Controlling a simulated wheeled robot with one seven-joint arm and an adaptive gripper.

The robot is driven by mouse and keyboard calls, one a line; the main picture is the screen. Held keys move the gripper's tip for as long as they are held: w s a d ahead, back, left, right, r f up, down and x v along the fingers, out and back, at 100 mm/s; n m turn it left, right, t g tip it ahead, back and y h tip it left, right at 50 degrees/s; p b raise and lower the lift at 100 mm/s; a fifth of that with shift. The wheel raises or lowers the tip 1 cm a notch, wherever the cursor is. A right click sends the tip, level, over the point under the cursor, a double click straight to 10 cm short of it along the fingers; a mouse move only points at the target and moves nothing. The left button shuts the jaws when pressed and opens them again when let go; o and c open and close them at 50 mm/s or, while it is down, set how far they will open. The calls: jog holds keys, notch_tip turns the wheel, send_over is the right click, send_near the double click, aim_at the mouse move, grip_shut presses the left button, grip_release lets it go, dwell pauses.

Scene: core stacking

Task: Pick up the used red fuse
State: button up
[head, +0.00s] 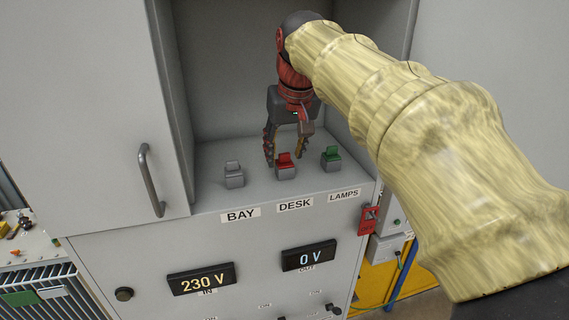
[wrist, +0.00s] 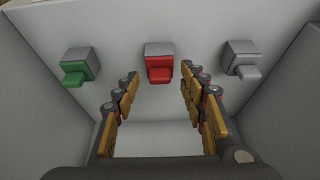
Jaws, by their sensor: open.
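In the wrist view the red fuse (wrist: 159,68) is centred just beyond the open fingers. My gripper (head: 286,152) points down over it, with one finger on each side in the head view. In the wrist view my gripper (wrist: 160,90) is open, with nothing between its pads. I cannot tell whether either finger touches the fuse.
A grey fuse (head: 234,175) stands left, above BAY, and a green fuse (head: 331,157) stands right, above LAMPS. The cabinet walls rise close around the shelf. A grey door with a handle (head: 151,180) stands at left. A red lockout piece (head: 369,219) is on the right side.

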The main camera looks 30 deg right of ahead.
jog(key=shift+c, duration=0.4)
grip_shut()
